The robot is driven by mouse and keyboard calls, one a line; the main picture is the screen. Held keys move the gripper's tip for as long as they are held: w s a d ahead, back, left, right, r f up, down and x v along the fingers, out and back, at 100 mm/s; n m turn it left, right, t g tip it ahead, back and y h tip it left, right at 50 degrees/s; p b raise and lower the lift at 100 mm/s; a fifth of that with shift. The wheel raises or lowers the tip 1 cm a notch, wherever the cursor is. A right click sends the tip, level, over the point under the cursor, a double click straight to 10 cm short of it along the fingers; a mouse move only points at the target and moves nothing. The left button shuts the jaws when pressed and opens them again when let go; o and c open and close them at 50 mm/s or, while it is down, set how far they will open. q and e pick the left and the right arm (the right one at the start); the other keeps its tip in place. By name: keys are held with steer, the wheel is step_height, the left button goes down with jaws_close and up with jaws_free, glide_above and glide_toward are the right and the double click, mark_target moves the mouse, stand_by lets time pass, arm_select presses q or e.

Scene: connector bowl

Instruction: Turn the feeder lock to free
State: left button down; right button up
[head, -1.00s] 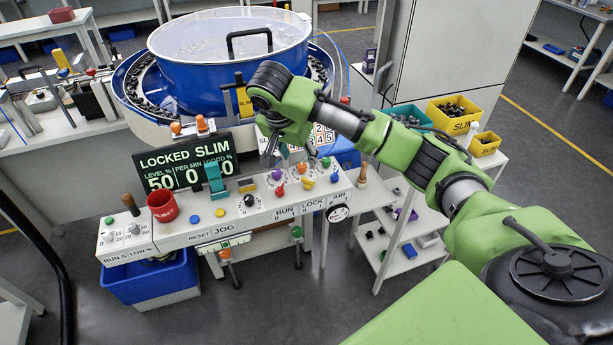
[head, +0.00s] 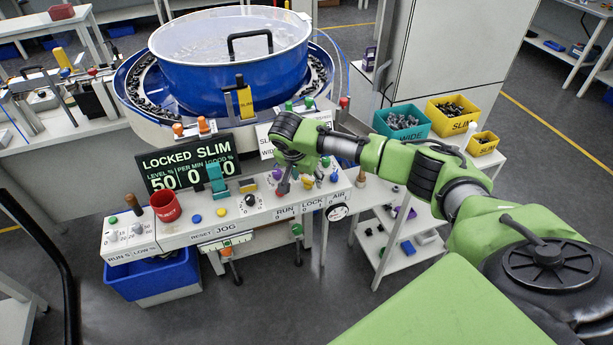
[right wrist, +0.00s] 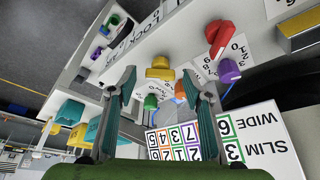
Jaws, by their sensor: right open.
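The control panel (head: 222,225) has a row of coloured knobs, with RUN, LOCK and AIR labels on its front. A yellow knob (head: 308,183) sits above the LOCK label (head: 312,206). My right gripper (head: 284,187) is low over the panel's right half, beside that knob, and partly covers nearby knobs. In the right wrist view the gripper (right wrist: 158,76) is open and empty, with the yellow knob (right wrist: 160,68) between or just beyond the fingertips; contact cannot be told. The display (head: 188,167) reads LOCKED SLIM. My left gripper is out of view.
A red knob (right wrist: 219,34) and a purple knob (right wrist: 229,70) stand close to the fingers. The blue feeder bowl (head: 230,75) is behind the panel. A red cup (head: 165,207) stands at its left end. Bins, including a teal one (head: 402,121), are at right.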

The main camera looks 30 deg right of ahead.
steer(key=shift+c, duration=0.4)
steer(key=c, duration=1)
steer(key=shift+c, duration=0.2)
